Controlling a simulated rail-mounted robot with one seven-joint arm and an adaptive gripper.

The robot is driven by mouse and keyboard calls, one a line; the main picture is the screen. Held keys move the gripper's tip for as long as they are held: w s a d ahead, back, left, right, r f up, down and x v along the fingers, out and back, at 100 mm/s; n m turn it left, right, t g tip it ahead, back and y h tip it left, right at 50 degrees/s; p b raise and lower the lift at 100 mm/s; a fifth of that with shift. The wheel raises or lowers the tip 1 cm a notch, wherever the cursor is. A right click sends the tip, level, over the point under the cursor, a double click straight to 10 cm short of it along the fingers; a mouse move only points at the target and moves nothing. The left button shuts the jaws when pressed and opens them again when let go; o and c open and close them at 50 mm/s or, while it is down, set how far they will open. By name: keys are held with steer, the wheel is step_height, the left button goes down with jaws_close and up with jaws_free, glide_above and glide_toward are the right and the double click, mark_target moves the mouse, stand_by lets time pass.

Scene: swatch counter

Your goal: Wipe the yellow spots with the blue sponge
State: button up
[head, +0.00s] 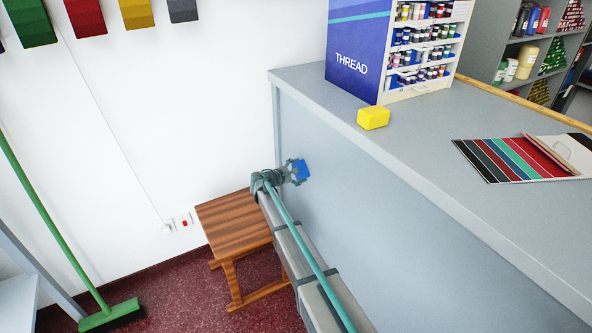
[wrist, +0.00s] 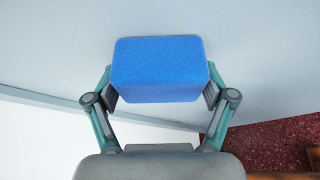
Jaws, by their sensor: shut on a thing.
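My gripper (head: 292,175) is shut on the blue sponge (head: 300,168), in front of the counter's grey-blue front panel (head: 400,230). In the wrist view the blue sponge (wrist: 160,70) sits squarely between the two fingers of my gripper (wrist: 160,92). Beyond it is the panel (wrist: 50,60). I cannot tell whether the sponge touches the panel. I make out no spots in the head view; my arm and the sponge hide part of the panel.
A yellow block (head: 373,117) lies on the counter top near its edge, by the thread display (head: 355,50). A striped swatch folder (head: 520,158) lies further right. A wooden stool (head: 233,222) stands beside my arm. A green broom (head: 110,314) leans at the left.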

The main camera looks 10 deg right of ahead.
mark_target(304, 176)
steer(key=shift+s+d, duration=0.25)
steer(key=shift+s, duration=0.4)
steer(key=shift+s+d, duration=0.25)
steer(key=shift+s, duration=0.45)
steer(key=shift+s+d, duration=0.25)
steer(key=shift+s, duration=0.4)
steer(key=shift+w, duration=0.15)
steer(key=shift+w+a, duration=0.45)
steer(key=shift+w, duration=0.8)
steer(key=shift+w+a, duration=0.5)
steer(key=shift+w, duration=0.7)
steer(key=shift+w+a, duration=0.45)
steer(key=shift+w, duration=0.8)
steer(key=shift+s+a, duration=0.1)
steer(key=shift+a, duration=0.05)
steer(key=shift+s+a, duration=0.3)
steer(key=shift+a, duration=0.6)
steer(key=shift+s+a, duration=0.35)
steer(key=shift+a, duration=0.55)
steer(key=shift+s+a, duration=0.3)
steer(key=shift+a, duration=0.6)
steer(key=shift+s+a+p, duration=0.15)
steer(key=shift+s+a, duration=0.1)
steer(key=shift+a, duration=0.45)
steer(key=shift+s+a+p, duration=0.15)
steer(key=shift+s+a, duration=0.1)
steer(key=shift+a, duration=0.45)
